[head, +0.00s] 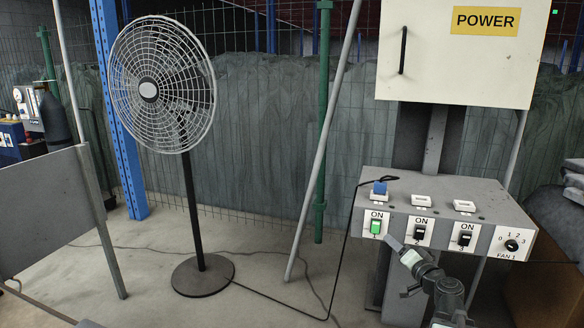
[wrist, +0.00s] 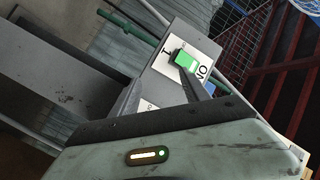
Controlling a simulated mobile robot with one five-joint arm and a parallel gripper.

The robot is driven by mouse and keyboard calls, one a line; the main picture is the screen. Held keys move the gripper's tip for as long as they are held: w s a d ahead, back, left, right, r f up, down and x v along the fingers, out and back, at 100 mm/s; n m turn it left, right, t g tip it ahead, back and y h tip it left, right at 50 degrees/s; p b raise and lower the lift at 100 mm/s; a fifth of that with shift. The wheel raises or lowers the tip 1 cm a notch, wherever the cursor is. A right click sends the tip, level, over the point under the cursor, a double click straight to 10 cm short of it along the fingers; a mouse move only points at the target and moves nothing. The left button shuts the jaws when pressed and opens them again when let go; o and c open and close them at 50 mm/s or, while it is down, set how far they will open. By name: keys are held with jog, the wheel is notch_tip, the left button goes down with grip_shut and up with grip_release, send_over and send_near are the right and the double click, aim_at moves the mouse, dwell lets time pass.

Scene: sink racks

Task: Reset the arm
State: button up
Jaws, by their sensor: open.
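My gripper (head: 392,242) is at the front of the grey control box (head: 400,190), just below and right of the lit green switch (head: 376,227). My arm rises to it from the lower right of the head view. In the wrist view my gripper (wrist: 160,72) is open, with two dark fingers spread apart and nothing seen between them. The green switch (wrist: 186,60) on its white plate lies just beyond the right finger's tip. I cannot tell whether the finger touches it.
Two black switches (head: 420,233) (head: 464,238) and a FAN 1 dial (head: 512,245) are on the box's front. A blue plug (head: 380,187) with a black cable sits on top. A POWER cabinet (head: 460,60) hangs above.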

jog(key=a+f+n+g+y, duration=0.2)
jog(key=a+f+n+g, duration=0.15)
jog(key=a, duration=0.75)
jog(key=a+f+n+g+y, duration=0.2)
jog(key=a+f+n, duration=0.15)
jog(key=a, duration=0.75)
jog(key=s+a+f+n+g+h, duration=0.3)
jog(key=s+a+f+g, duration=0.45)
jog(key=s+f, duration=0.35)
jog(key=s+d+f+m+g+h, duration=0.2)
jog(key=s+d+f+g+h, duration=0.15)
jog(key=s+d, duration=0.4)
notch_tip(320, 180, up, 33)
jog(key=p, duration=3.2)
jog(key=shift+w, duration=0.45)
